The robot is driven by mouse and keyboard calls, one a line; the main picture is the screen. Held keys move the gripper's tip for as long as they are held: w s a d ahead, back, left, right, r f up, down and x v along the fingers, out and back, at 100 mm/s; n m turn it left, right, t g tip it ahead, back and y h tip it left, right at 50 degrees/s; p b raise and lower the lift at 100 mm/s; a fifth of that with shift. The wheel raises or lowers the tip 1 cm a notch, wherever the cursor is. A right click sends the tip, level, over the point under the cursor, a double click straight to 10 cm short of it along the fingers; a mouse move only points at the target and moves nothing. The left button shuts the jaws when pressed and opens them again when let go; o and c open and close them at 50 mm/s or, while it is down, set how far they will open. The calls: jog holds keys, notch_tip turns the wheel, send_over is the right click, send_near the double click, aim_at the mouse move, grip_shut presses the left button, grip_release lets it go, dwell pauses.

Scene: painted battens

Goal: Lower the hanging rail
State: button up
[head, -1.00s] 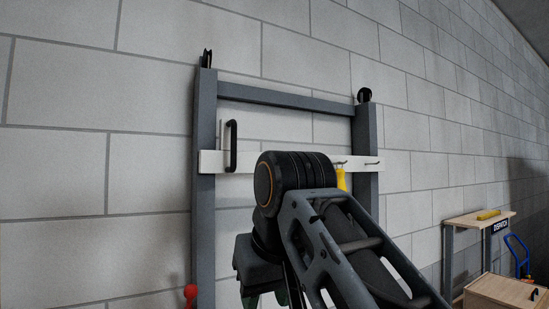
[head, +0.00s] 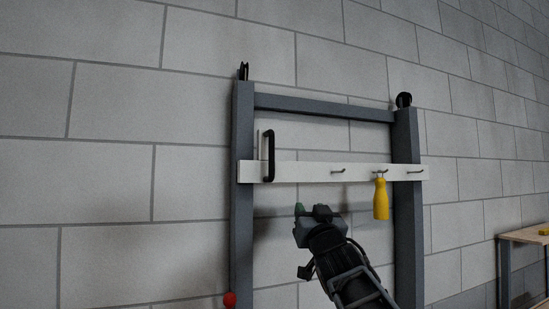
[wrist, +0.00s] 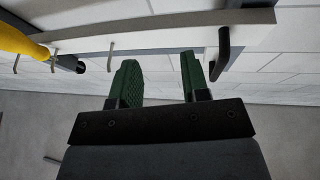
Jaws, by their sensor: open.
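The hanging rail is a white board (head: 308,173) that runs across a grey upright frame in the head view. A black vertical handle (head: 269,156) is on its left part, and several small hooks line it. A yellow-handled tool (head: 381,199) hangs from one hook. My gripper (head: 300,210) is below the rail, right of and lower than the handle, touching nothing that I can see. In the wrist view my gripper (wrist: 160,75) has its green fingers apart with nothing between them. The handle (wrist: 222,52) shows just right of the fingers, and the yellow tool (wrist: 22,42) at the left.
The grey frame has a left post (head: 243,200), a right post (head: 407,215) and a top bar (head: 320,106), with black pulleys on top. A red knob (head: 230,300) is low by the left post. A wooden table (head: 527,236) stands at far right. The block wall is behind.

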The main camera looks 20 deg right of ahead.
aim_at(273, 155)
jog(key=s+a+r+n+t+y, duration=0.3)
jog(key=a+r+n+t+y, duration=0.15)
jog(key=y, duration=0.55)
jog(key=shift+n, duration=0.35)
jog(key=x, duration=1.2)
jog(key=shift+s+a, duration=0.1)
jog(key=shift+a, duration=0.3)
grip_shut()
